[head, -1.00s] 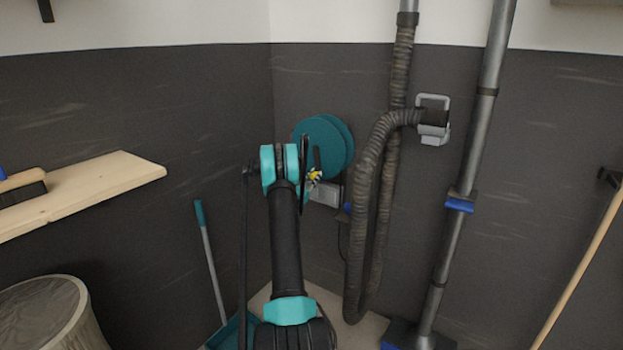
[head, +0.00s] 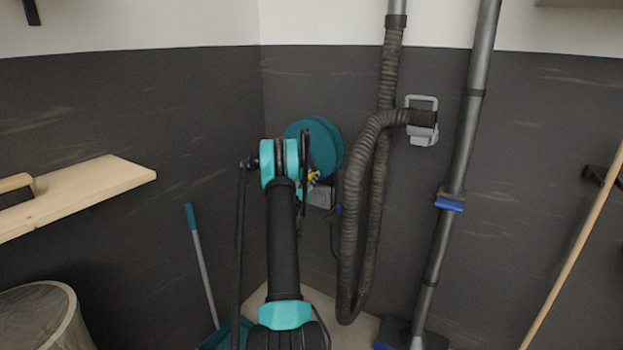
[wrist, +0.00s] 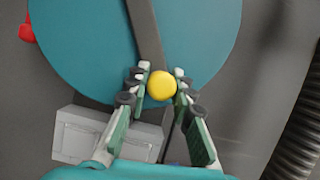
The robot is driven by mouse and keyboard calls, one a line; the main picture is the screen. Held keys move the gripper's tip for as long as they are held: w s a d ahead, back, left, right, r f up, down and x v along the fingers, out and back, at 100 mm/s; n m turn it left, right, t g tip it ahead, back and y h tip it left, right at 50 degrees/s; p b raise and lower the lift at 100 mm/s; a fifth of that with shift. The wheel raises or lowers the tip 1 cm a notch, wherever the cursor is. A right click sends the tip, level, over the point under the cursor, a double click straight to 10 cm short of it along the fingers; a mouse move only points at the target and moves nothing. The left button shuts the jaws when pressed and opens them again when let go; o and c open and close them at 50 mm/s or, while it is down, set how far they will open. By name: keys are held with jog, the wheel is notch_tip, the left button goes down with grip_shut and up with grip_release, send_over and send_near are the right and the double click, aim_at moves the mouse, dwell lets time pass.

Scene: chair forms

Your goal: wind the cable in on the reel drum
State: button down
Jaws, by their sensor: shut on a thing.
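The teal reel drum (head: 325,148) is mounted on the dark wall near the corner. In the wrist view its round face (wrist: 85,45) fills the upper part, with a dark crank bar (wrist: 146,35) across it. A yellow crank knob (wrist: 161,86) sits between the fingers of my gripper (wrist: 160,88), which is shut on it. In the head view the knob (head: 313,177) is partly hidden by my arm. A thin dark cable (head: 332,240) hangs below the reel.
A ribbed hose (head: 352,220) hangs right of the reel, with a grey pipe (head: 455,170) beyond it. A wooden shelf (head: 100,185) juts out at left above a bin (head: 45,315). A teal-handled dustpan (head: 200,255) stands in the corner.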

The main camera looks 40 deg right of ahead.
jog(key=shift+s, duration=0.1)
jog(key=c, duration=1.3)
grip_release()
jog(key=v, duration=0.7)
jog(key=shift+s+a+f, duration=0.1)
jog(key=shift+a, duration=0.05)
